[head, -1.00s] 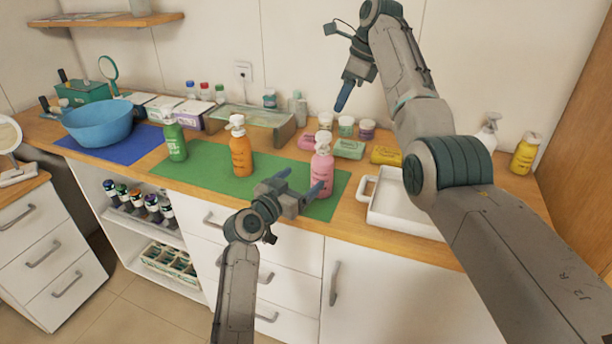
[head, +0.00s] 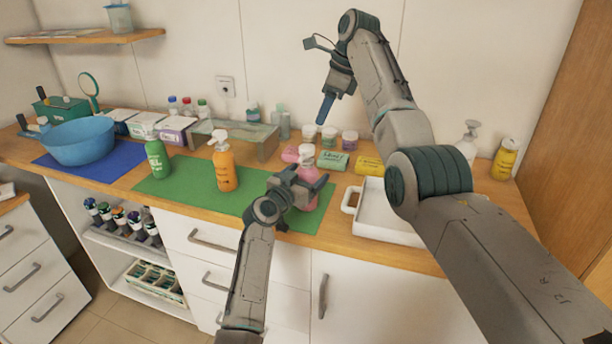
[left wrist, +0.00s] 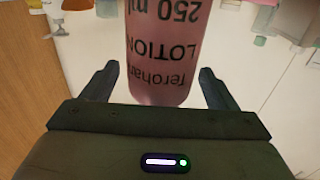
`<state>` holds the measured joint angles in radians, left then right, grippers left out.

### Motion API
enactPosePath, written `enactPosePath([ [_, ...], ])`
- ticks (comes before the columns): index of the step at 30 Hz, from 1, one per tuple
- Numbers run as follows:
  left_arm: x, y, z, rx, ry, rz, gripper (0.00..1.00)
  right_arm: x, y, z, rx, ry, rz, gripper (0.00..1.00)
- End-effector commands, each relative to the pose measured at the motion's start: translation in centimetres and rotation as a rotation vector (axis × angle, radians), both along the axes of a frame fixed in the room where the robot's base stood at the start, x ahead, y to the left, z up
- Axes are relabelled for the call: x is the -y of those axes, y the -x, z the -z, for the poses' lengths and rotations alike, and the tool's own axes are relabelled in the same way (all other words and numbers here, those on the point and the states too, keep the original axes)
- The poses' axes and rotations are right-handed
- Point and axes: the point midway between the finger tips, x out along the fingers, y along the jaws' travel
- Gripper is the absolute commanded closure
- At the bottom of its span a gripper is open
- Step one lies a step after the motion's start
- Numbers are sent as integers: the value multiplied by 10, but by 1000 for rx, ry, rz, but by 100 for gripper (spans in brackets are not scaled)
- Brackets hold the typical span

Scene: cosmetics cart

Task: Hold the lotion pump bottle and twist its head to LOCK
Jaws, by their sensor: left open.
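The pink lotion pump bottle (head: 309,174) stands upright at the right end of the green mat (head: 178,193), its pump head on top. My left gripper (head: 305,184) is open in front of it and hides part of its body. In the left wrist view the bottle (left wrist: 163,55) appears upside down, with its "LOTION 250 ml" label, between the two open fingers (left wrist: 155,78). A gap shows on each side; the fingers do not clamp it. My right gripper (head: 326,108) hangs above and behind the bottle, fingers pointing down. Its opening cannot be made out.
An orange pump bottle (head: 225,172) and a green bottle (head: 157,160) stand left on the mat. A white tray (head: 385,230) is close on the right. Soap boxes (head: 333,160) and small jars (head: 350,140) stand behind. Bare mat lies between the orange and pink bottles.

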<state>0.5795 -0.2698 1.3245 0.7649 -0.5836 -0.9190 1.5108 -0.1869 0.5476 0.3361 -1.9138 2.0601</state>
Motion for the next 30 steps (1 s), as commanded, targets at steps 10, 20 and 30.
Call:
enactPosePath([
  [10,0,0,0,0,0,0,74,0,0,0,0,0,0,64],
  [20,0,0,0,0,0,0,75,-6,1,0,74,15,-195,100],
  [30,0,0,0,-1,-1,0,75,-21,4,0,305,68,-816,100],
])
